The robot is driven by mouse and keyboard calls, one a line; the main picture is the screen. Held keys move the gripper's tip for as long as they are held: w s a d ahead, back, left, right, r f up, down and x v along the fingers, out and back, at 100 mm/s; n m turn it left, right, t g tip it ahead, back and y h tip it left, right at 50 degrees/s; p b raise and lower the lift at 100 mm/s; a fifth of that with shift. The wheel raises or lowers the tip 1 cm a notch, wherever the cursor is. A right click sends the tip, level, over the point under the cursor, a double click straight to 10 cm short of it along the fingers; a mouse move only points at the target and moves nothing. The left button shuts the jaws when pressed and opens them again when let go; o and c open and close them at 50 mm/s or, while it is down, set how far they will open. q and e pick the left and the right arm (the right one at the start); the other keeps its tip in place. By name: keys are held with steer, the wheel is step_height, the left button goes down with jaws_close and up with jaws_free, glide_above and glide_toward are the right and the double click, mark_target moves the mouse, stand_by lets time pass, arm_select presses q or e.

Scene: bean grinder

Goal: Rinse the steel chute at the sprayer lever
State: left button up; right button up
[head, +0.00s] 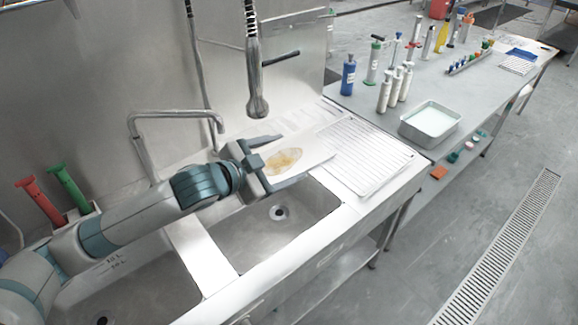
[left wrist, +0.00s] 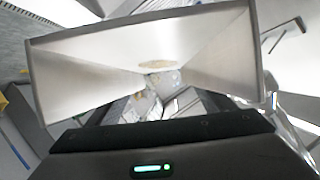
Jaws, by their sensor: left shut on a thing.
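The steel chute (head: 312,153) is held over the right sink basin, with a yellow-brown stain on its face in the head view. My left gripper (head: 261,165) is shut on its left end. In the left wrist view the chute (left wrist: 100,72) fills the upper middle as a wide, flared metal trough, with a brownish patch in its narrow part. The sprayer head (head: 257,104) hangs on its spring hose above and left of the chute, apart from it. A dark lever (head: 281,58) sticks out near the hose. My right gripper is not in view.
The right basin (head: 268,232) is empty below the chute. A tap (head: 175,115) stands behind the basins. A ribbed drainboard (head: 365,158) is to the right. Beyond it, a bench carries bottles, a blue bottle (head: 348,75) and a liquid-filled tray (head: 431,125). Red and green handles stand far left.

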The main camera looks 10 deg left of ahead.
mark_target(271, 151)
arm_select(q)
steer(key=shift+w+a+f+b, duration=0.25)
steer(key=shift+w+a+b, duration=0.4)
steer(key=shift+w+a, duration=0.25)
steer(key=shift+w+a+f+b, duration=0.25)
steer(key=shift+w+a+b, duration=0.4)
steer(key=shift+a, duration=0.3)
steer(key=shift+w+a+f+p, duration=0.15)
steer(key=shift+w+a+p, duration=0.05)
steer(key=shift+w+a, duration=0.6)
steer(key=shift+w+a+f+p, duration=0.15)
steer(key=shift+w+a, duration=0.55)
steer(key=shift+a, duration=0.05)
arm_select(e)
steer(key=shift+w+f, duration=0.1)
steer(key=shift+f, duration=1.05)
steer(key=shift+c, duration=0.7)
